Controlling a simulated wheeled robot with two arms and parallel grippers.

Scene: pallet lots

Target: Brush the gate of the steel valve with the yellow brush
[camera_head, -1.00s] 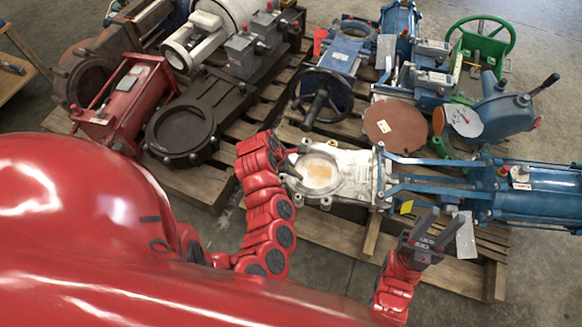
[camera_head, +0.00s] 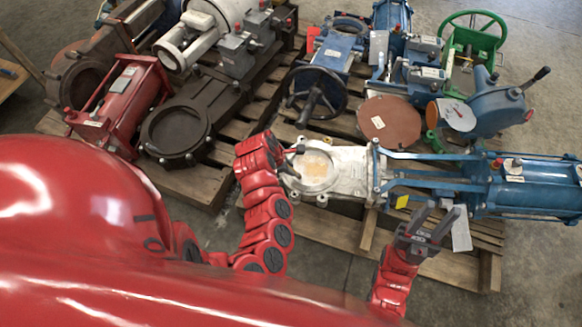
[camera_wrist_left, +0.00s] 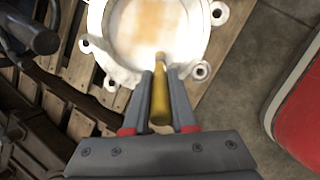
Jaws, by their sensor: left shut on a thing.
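The steel valve has a pale, whitish body (camera_head: 345,168) with a round gate (camera_head: 316,172) bearing a tan-brown patch. It joins a blue frame and cylinder at right on the pallet. My left gripper (camera_head: 290,153) is at the gate's upper left edge in the head view. In the left wrist view my left gripper (camera_wrist_left: 160,92) is shut on the yellow brush (camera_wrist_left: 160,104), which points toward the gate (camera_wrist_left: 150,28). The brush tip is at the near rim; contact is unclear. My right gripper (camera_head: 436,222) is open and empty, below the blue frame.
A rusty disc (camera_head: 390,121) and a blue valve with a dark handwheel (camera_head: 317,96) lie behind the steel valve. A dark brown valve (camera_head: 180,132) and a red cylinder (camera_head: 118,108) are at left. Wooden pallet slats (camera_head: 345,226) lie below; bare floor (camera_head: 325,268) shows in front.

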